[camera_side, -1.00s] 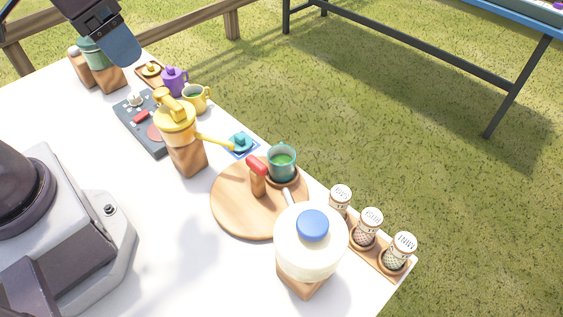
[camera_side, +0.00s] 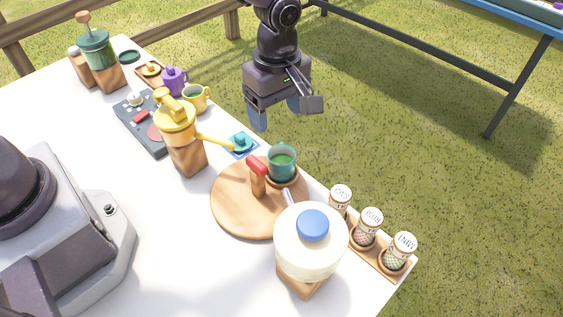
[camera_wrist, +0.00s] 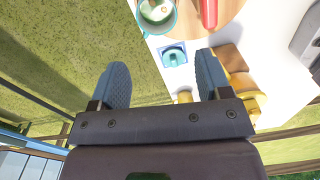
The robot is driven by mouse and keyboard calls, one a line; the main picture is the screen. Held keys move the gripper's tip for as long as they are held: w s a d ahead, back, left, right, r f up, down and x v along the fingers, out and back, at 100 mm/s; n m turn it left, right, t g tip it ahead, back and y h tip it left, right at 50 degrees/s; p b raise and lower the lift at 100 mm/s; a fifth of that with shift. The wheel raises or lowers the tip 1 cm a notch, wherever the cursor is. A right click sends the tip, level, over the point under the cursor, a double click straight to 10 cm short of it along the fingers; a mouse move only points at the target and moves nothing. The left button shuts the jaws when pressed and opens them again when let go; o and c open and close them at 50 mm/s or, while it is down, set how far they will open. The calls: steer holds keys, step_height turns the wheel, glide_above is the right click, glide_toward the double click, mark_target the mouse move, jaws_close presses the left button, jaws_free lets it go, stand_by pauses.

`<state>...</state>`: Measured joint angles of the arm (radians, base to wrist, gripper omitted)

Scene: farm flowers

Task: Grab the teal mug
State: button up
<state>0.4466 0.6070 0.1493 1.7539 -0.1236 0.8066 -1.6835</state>
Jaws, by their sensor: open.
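The teal mug (camera_side: 281,161) holds something green and stands upright in a brown ring on the round wooden board (camera_side: 232,218), near the table's far edge in the side view. In the wrist view the mug (camera_wrist: 157,14) is at the top edge, partly cut off. My gripper (camera_side: 276,115) is open and empty. It is in the air above and beyond the mug in the side view, apart from it. In the wrist view its two blue-grey fingers (camera_wrist: 163,80) are spread, with the mug ahead of them.
A red-handled tool (camera_side: 257,175) is on the board beside the mug. A white jar with a blue knob (camera_side: 311,243) and several labelled shakers (camera_side: 371,228) stand to the right. A teal piece on a blue square (camera_side: 240,143), a yellow can (camera_side: 176,122) and a yellow mug (camera_side: 196,99) are left.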

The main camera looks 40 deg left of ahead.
glide_above(280, 161)
steer(key=s, duration=0.2)
steer(key=f, duration=0.7)
steer(key=shift+w+d+f, duration=0.2)
steer(key=shift+d, duration=0.2)
steer(key=shift+w+d+f, duration=0.1)
steer(key=shift+d+f, duration=0.1)
steer(key=shift+f, duration=1.2)
steer(key=shift+d+f, duration=0.15)
steer(key=shift+f, duration=1.2)
steer(key=shift+c, duration=0.5)
steer(key=c, duration=0.8)
steer(key=shift+o, duration=0.2)
steer(key=shift+r, duration=0.1)
